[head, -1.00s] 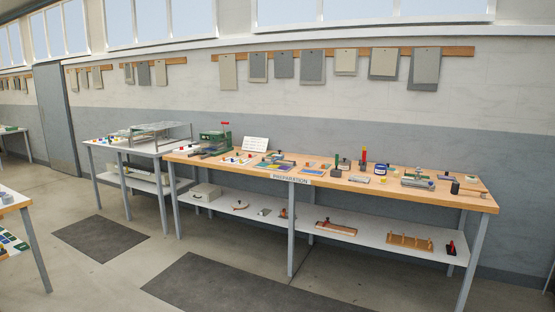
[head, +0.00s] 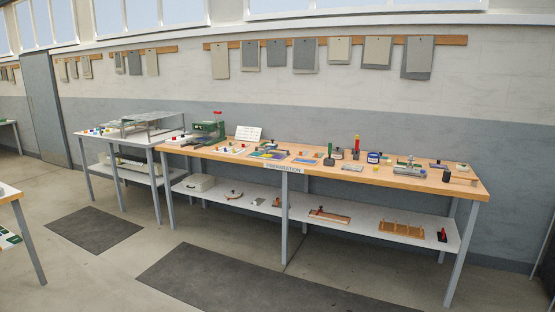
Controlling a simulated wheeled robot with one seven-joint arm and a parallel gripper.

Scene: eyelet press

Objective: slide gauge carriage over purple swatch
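A low board with coloured patches (head: 266,154) lies on the wooden bench (head: 340,171), left of its middle, with a small dark and green part on it. That part may be the gauge carriage, but it is too small to be sure. I cannot pick out the purple swatch among the patches. My gripper and arm are not in view; the bench stands some distance ahead.
A green press (head: 207,130) and a white sign card (head: 248,133) stand left of the board. A blue-and-white tub (head: 374,157) and a grey-green device (head: 409,168) are to the right. Dark mats (head: 95,229) lie on open floor in front.

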